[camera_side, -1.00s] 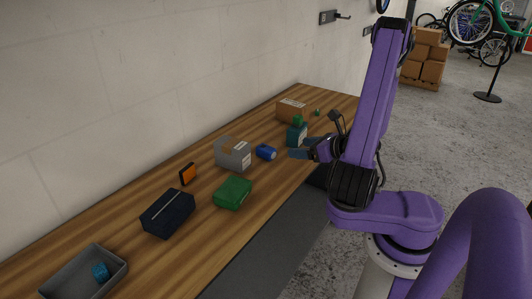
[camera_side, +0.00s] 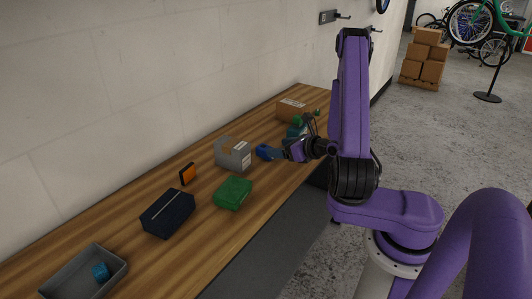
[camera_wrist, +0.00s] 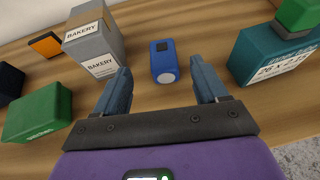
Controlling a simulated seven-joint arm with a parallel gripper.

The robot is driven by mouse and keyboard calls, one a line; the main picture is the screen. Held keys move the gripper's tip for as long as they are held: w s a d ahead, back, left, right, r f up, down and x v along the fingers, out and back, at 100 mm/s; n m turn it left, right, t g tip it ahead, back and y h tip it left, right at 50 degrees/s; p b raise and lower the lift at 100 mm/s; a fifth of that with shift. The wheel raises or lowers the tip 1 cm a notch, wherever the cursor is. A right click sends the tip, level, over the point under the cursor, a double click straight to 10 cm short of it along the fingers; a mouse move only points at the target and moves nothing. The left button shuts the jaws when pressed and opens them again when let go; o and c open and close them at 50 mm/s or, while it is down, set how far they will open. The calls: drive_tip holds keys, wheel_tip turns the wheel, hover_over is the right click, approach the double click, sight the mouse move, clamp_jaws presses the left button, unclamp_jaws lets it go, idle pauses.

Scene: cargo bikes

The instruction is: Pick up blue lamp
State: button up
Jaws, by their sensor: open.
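The blue lamp (camera_wrist: 165,60) is a small blue block with a pale round face, lying on the wooden bench. In the wrist view it sits between and just beyond the tips of my open gripper (camera_wrist: 160,78), with gaps to both fingers. In the side view the blue lamp (camera_side: 264,152) shows partly beside my gripper (camera_side: 276,153), whose fingers reach toward it from the right. Nothing is held.
A grey bakery box (camera_wrist: 95,40) stands close left of the lamp. A teal box (camera_wrist: 272,55) with a green item (camera_wrist: 298,14) on top stands to the right. A green pouch (camera_wrist: 38,112), navy case (camera_side: 168,213), orange item (camera_side: 188,174) and grey tray (camera_side: 122,270) are farther left.

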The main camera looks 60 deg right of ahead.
sight(264, 147)
drive_tip(key=shift+x, duration=4.2)
drive_tip(key=shift+s+d, duration=0.1)
drive_tip(key=shift+d, duration=0.05)
drive_tip(key=shift+c, duration=0.3)
drive_tip(key=c, duration=1)
